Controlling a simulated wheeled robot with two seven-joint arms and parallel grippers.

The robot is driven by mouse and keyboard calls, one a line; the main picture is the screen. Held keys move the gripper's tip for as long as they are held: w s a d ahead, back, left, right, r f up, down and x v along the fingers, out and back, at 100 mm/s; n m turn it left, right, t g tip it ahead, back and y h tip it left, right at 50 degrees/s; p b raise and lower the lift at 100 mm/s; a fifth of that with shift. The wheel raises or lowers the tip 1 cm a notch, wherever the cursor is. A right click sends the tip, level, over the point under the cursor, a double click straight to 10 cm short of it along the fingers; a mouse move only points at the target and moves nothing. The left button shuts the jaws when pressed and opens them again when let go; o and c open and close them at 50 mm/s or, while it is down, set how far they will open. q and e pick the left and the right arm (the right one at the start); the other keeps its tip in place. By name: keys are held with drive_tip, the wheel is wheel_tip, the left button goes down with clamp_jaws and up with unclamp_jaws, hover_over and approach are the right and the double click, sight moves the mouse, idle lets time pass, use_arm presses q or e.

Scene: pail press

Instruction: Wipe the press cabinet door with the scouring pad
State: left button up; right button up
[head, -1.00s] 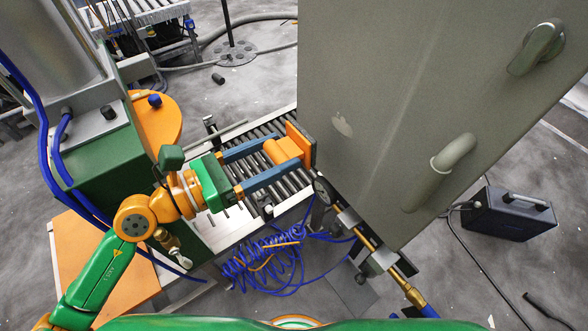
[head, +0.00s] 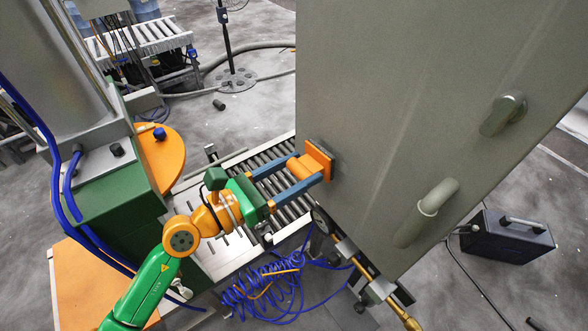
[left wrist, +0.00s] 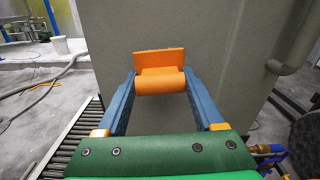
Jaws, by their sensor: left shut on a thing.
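The press cabinet door (head: 400,110) is a large grey-green panel filling the upper right of the head view, and it also stands ahead in the left wrist view (left wrist: 215,50). My left gripper (head: 306,170) is shut on the orange handle of the scouring pad (head: 321,157). The pad has an orange backing and a dark face turned to the door. It is at the door's left part, seemingly against it. In the left wrist view the pad (left wrist: 160,62) sits between the blue fingers. The door surface behind the pad is hidden. My right gripper is out of view.
A curved handle (head: 425,210) and a latch (head: 503,115) stick out from the door. A roller conveyor (head: 290,205) runs below my left arm. A brass pipe with a gauge (head: 358,262), blue coiled hose (head: 265,292) and a dark case (head: 508,240) are near the door's bottom.

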sight(328, 173)
use_arm(q)
drive_tip(key=shift+x, duration=0.85)
drive_tip(key=s+d+p, duration=0.1)
drive_tip(key=s+p, duration=0.1)
drive_tip(key=p, duration=0.1)
drive_tip(key=shift+s+d+r, duration=0.2)
drive_tip(key=shift+s+d, duration=0.15)
drive_tip(key=shift+d+f, duration=0.15)
drive_tip(key=shift+f, duration=0.1)
drive_tip(key=shift+w+a+b, duration=0.4)
drive_tip(key=shift+w, duration=0.2)
drive_tip(key=shift+w+a+b, duration=0.35)
drive_tip(key=shift+w+a, duration=0.1)
drive_tip(key=shift+w, duration=0.15)
drive_tip(key=shift+w+a+r, duration=0.1)
drive_tip(key=shift+w+a, duration=0.1)
